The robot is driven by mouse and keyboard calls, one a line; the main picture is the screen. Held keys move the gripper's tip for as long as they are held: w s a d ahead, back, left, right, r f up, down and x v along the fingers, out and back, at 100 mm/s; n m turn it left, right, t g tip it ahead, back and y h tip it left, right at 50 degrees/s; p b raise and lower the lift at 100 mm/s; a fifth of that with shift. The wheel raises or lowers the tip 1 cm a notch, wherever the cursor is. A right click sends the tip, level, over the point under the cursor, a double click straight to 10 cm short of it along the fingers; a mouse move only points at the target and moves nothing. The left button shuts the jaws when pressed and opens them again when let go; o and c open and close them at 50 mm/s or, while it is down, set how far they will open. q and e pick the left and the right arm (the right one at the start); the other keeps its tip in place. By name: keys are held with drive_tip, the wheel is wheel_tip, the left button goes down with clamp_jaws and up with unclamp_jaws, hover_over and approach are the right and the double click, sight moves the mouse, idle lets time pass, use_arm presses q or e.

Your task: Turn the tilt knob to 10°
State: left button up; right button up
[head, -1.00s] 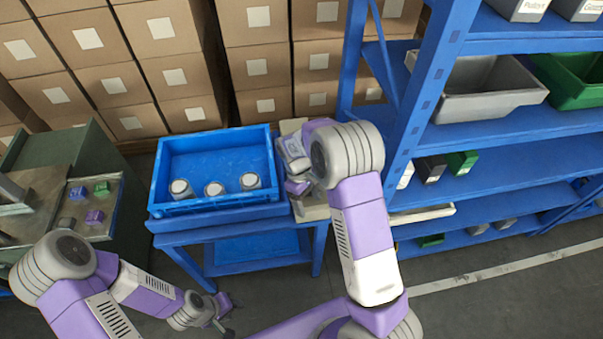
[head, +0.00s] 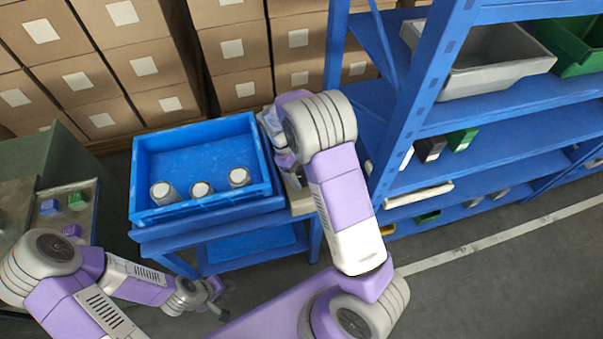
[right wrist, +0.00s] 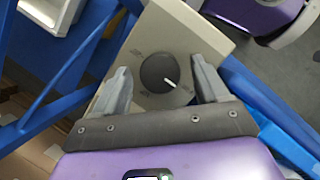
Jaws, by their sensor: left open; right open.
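The tilt knob (right wrist: 160,74) is a dark round dial with a white pointer line, on a beige panel (right wrist: 185,30) in the right wrist view. The pointer aims toward the lower right of that picture. The scale marks around it are too small to read. My right gripper (right wrist: 165,85) is open, with one finger on each side of the knob; I cannot tell whether they touch it. In the head view my right arm hides the knob and most of its panel (head: 302,205).
A blue tray (head: 200,214) with several grey-lidded jars stands on the blue table (head: 165,240), left of the panel. A blue shelf rack (head: 425,90) with bins stands close on the right. Cartons (head: 150,65) are stacked behind. The floor at lower right is clear.

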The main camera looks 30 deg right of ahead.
drive_tip(key=shift+f, duration=0.1)
drive_tip(key=c, duration=1)
drive_tip(key=shift+c, duration=0.2)
drive_tip(key=shift+m, duration=0.3)
drive_tip(key=m+y+p, duration=0.1)
drive_tip(key=m+p, duration=0.1)
drive_tip(key=m, duration=0.1)
drive_tip(key=shift+d+p, duration=0.15)
drive_tip(key=shift+p, duration=0.15)
drive_tip(key=m+y+p, duration=0.1)
drive_tip(key=m, duration=0.1)
drive_tip(key=m+y+p, duration=0.1)
drive_tip(key=m, duration=0.1)
drive_tip(key=shift+d+m+g, duration=0.1)
drive_tip(key=shift+m+g, duration=0.2)
drive_tip(key=shift+m, duration=0.1)
drive_tip(key=m+y+p, duration=0.1)
drive_tip(key=m, duration=0.3)
drive_tip(key=shift+d+y, duration=0.1)
drive_tip(key=shift+y, duration=0.3)
drive_tip(key=shift+s+d+m+t+y+p, duration=0.1)
drive_tip(key=shift+m+t+y+p, duration=0.35)
drive_tip(key=shift+m, duration=0.9)
drive_tip(key=shift+m+t+y+p, duration=0.3)
drive_tip(key=shift+m+t, duration=0.25)
drive_tip(key=shift+m, duration=0.8)
